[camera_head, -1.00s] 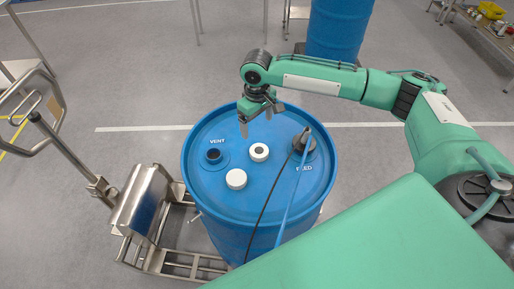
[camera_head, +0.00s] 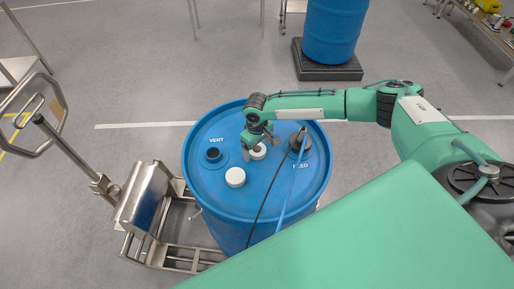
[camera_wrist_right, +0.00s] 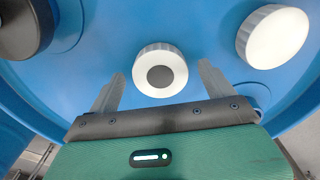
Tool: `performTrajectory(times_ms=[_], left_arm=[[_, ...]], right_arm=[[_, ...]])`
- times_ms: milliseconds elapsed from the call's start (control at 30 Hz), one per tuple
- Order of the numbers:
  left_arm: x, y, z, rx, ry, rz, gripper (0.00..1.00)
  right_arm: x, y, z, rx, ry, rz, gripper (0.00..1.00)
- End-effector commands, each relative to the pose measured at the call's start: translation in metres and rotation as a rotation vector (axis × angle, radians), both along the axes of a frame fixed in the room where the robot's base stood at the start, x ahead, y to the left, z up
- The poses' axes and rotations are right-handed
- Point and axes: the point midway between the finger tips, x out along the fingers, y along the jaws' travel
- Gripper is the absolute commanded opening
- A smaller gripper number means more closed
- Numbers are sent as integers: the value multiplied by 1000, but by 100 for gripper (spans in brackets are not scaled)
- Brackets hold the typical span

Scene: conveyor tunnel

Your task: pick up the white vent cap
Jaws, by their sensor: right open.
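Two white caps lie on top of a blue drum (camera_head: 210,180). One cap (camera_head: 258,152) has a dark disc in its middle; the other cap (camera_head: 235,177) is plain white. I cannot tell from the pictures which is the vent cap. My right gripper (camera_head: 260,147) is open over the dark-centred cap and partly covers it in the head view. In the right wrist view the dark-centred cap (camera_wrist_right: 160,85) appears between the two spread fingers, with no finger seen touching it. The plain cap (camera_wrist_right: 275,38) is off to the right there. My left gripper is not in view.
The drum top has a dark opening (camera_head: 213,154) marked VENT and a dark fitting (camera_head: 300,146) marked FEED. A hose and a cable run from the fitting over the drum's near side. A steel drum trolley (camera_head: 145,205) stands at the left. Another blue drum (camera_head: 335,30) stands behind.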

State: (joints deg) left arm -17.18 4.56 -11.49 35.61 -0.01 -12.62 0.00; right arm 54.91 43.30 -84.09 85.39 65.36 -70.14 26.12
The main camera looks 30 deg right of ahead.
Motion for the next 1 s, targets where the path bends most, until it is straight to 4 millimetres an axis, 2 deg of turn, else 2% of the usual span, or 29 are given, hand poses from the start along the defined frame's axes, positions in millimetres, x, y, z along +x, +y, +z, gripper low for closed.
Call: performTrajectory(times_ms=[200, 433, 767, 867, 1000], left_arm=[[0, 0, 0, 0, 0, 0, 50], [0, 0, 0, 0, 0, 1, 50], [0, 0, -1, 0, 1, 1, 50], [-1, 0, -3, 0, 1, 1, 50], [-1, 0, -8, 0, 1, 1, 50]], right_arm=[[0, 0, -1, 0, -1, 0, 82], [0, 0, -1, 0, -1, 0, 38], [1, 0, 1, 0, -1, 0, 37], [1, 1, 7, 2, -2, 0, 37], [1, 0, 23, 2, -3, 0, 37]])
